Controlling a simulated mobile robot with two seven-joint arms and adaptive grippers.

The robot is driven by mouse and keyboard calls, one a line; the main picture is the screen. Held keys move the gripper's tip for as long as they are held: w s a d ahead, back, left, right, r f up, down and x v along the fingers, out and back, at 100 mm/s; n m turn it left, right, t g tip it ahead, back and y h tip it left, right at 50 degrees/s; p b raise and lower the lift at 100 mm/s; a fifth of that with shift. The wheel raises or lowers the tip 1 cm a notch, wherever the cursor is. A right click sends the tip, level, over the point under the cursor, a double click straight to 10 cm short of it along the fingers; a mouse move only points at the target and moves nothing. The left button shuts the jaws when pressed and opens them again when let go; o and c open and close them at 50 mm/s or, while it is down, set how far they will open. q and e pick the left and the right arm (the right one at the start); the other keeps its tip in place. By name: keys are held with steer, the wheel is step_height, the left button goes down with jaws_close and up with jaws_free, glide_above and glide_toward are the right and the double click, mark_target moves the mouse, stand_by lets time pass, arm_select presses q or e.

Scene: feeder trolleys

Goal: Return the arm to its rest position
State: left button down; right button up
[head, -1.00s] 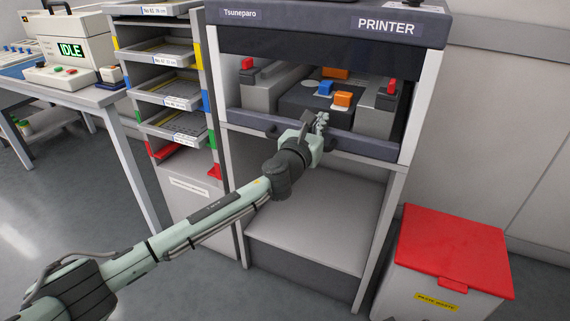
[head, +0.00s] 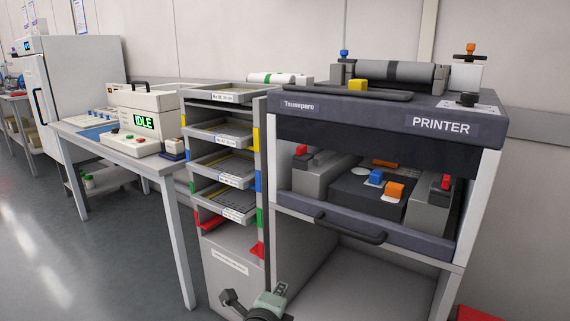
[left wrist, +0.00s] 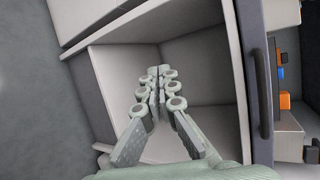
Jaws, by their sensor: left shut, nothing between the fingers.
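My left gripper (head: 280,289) shows at the bottom edge of the head view, low in front of the printer stand. Most of my left arm is out of that view. In the left wrist view the pale green fingers (left wrist: 158,76) are together at their tips with nothing between them. They point towards the open lower bay (left wrist: 200,60) under the printer, apart from its walls as far as I can tell. My right gripper is in neither view.
The printer (head: 400,125) stands at the right with its front open and a dark handle (head: 350,230) jutting out. A tray rack (head: 225,170) stands left of it. A bench (head: 120,155) with an IDLE box (head: 145,120) is farther left. Floor at lower left is clear.

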arm_select(q)
steer(key=s+a+f+n+g+y, duration=0.3)
steer(key=s+a+f+n+g, duration=0.1)
steer(key=s+a+f+n, duration=0.8)
steer(key=s+a+f+n+g, duration=0.3)
steer(key=s+a+f+n, duration=0.1)
steer(key=s+a, duration=0.3)
steer(key=s+a+f+n+g+y, duration=0.1)
steer(key=s+a+f+n+g, duration=0.1)
steer(key=s+a+f+n, duration=0.3)
steer(key=s+a+f, duration=0.1)
steer(key=s+a, duration=0.2)
steer(key=s, duration=0.2)
steer(key=shift+s+a+f+n+g+y, duration=0.2)
steer(key=shift+n+g+y, duration=0.1)
steer(key=shift+g, duration=0.1)
